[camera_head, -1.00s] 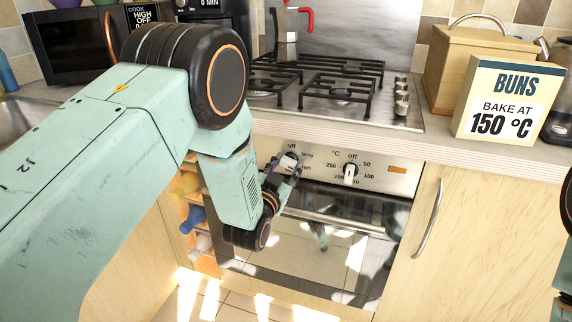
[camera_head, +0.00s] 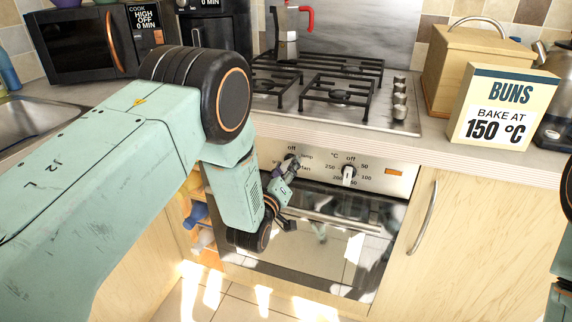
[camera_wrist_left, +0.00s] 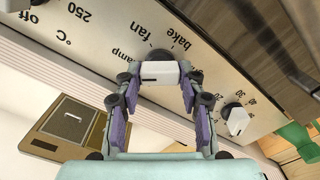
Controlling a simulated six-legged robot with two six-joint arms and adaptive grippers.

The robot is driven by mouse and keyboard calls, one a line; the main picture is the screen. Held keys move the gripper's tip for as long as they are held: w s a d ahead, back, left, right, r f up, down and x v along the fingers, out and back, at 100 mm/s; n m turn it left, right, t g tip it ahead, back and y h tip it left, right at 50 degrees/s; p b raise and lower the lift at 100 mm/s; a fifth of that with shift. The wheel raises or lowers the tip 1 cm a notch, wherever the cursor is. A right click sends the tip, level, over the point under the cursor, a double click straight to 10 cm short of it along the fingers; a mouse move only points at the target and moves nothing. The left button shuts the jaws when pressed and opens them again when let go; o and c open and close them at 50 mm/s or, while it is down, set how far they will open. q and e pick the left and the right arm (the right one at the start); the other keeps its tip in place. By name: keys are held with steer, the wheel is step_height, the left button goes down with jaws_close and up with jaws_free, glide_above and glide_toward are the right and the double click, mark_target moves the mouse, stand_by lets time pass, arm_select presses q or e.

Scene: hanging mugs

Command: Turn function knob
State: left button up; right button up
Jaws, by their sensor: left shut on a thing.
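The function knob (camera_wrist_left: 160,72) is a white bar on a dark round dial of the oven panel (camera_head: 320,165). In the left wrist view the words lamp, bake and fan curve around it. My left gripper (camera_wrist_left: 158,80) is shut on it, one purple-padded finger on either side. In the head view my left gripper (camera_head: 291,168) reaches the panel from below left and covers much of the knob and some of its lettering. I cannot tell exactly which mark the knob points to. My right gripper is out of view.
The temperature knob (camera_head: 349,174) is right of the function knob. Another white knob (camera_wrist_left: 237,120) with numbers is on its other side. The oven door (camera_head: 330,245) is closed below. A buns box (camera_head: 503,108) reading "bake at 150 °C" stands on the worktop.

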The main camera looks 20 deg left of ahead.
arm_select(q)
steer(key=n+p, duration=0.3)
steer(key=n, duration=0.7)
steer(key=shift+d+f, duration=0.1)
steer(key=shift+n, duration=0.4)
steer(key=o, duration=1.2)
steer(key=shift+c, duration=0.2)
steer(key=shift+s, duration=0.1)
steer(key=s, duration=1.2)
steer(key=shift+a, duration=0.25)
steer(key=shift+w, duration=0.1)
